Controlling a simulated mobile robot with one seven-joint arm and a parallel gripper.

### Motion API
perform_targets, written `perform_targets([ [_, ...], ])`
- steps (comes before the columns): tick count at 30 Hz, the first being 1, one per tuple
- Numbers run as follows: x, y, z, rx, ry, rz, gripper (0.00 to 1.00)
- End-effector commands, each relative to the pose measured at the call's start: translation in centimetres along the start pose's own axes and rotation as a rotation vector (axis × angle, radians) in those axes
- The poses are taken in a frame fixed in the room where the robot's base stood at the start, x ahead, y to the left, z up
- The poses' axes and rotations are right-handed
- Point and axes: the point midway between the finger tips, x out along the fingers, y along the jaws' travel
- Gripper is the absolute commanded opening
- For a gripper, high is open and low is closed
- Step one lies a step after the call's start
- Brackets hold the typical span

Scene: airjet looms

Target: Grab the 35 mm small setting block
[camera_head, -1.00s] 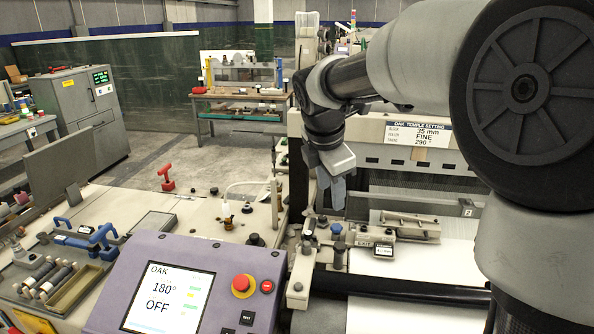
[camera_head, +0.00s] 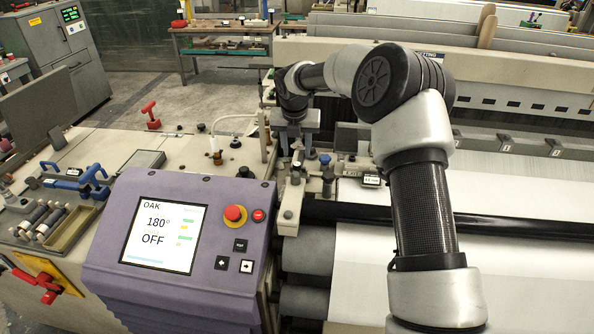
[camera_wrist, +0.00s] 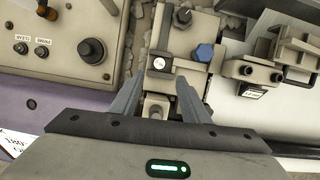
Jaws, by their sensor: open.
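My gripper (camera_wrist: 160,86) is open, with its two grey fingers pointing at the loom's corner fittings in the wrist view. In the head view my gripper (camera_head: 297,142) is low beside the loom's near left corner. A small pale block (camera_wrist: 155,107) shows between the fingers, apart from both. Just past the fingertips is a beige fitting with a round black-and-white knob (camera_wrist: 159,64). No 35 mm mark is legible on any block, so I cannot tell which one is the small setting block. The fingers hide part of the fittings.
A blue knob (camera_wrist: 204,53) is right of the fingers, and a bracket with a small display (camera_wrist: 252,90) is farther right. A control box with a black knob (camera_wrist: 92,50) is to the left. The purple control panel (camera_head: 208,262) stands in front. White cloth (camera_head: 385,252) lies right.

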Motion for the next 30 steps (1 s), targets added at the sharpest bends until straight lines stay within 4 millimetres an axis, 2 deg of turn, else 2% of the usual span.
perform_targets([
  [3, 2.1, 0.0, 0.0, -0.001, 0.001, -0.001, 0.42],
  [11, 4.0, 0.1, 0.0, 0.0, 0.001, -0.001, 0.42],
  [19, 7.9, 0.2, 0.4, 0.0, 0.002, -0.001, 0.42],
  [23, 8.7, 0.2, 0.4, 0.0, 0.0, -0.001, 0.42],
  [29, 8.8, 0.2, 0.4, 0.0, 0.0, -0.001, 0.42],
  [30, 8.8, 0.2, 0.4, 0.0, 0.0, -0.001, 0.39],
])
